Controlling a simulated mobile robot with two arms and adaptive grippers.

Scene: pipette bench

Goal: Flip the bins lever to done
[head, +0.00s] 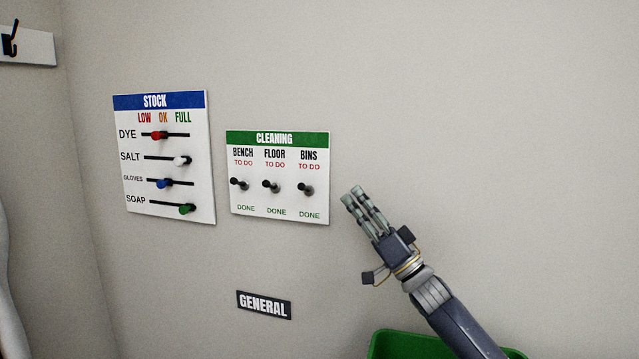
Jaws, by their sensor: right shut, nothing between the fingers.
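The CLEANING board (278,202) hangs on the wall with a green header and three black levers under BENCH, FLOOR and BINS. The bins lever (305,188) is the rightmost one; its knob points left and slightly up, nearer the TO DO label than DONE. The bench lever (239,184) and floor lever (270,186) look much the same. My right gripper (352,195) is shut and empty, to the right of the board, with its fingertips pointing up and left. It appears apart from the bins lever. My left gripper is not in view.
A STOCK board (165,205) with several coloured sliders hangs left of the CLEANING board. A GENERAL sign (264,305) is below. A green bin (400,345) stands at the bottom, partly behind my right arm. A hook rail (30,50) is at upper left. The wall at right is bare.

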